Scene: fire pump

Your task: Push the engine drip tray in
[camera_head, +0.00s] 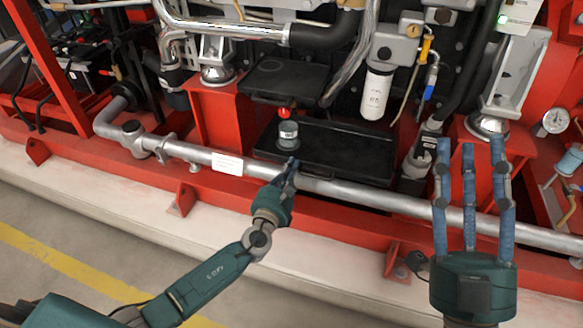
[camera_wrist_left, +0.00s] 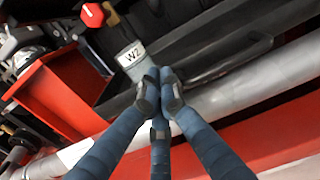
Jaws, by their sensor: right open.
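The engine drip tray (camera_head: 345,158) is a black, shallow tray low in the red engine frame, behind the silver pipe. It also shows in the left wrist view (camera_wrist_left: 236,58). My left gripper (camera_head: 291,167) is at the tray's front edge, above the pipe. Its fingers are closed together with nothing between them; I cannot tell whether they touch the tray. My right gripper (camera_head: 470,150) is open and empty, to the right of the tray.
The silver pipe (camera_head: 375,198) runs across the front, just below the tray. A black plate (camera_head: 283,80) sits above the tray's left part. A white filter (camera_head: 376,92) hangs above its right part. A pale ledge (camera_head: 110,198) and the floor lie in front.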

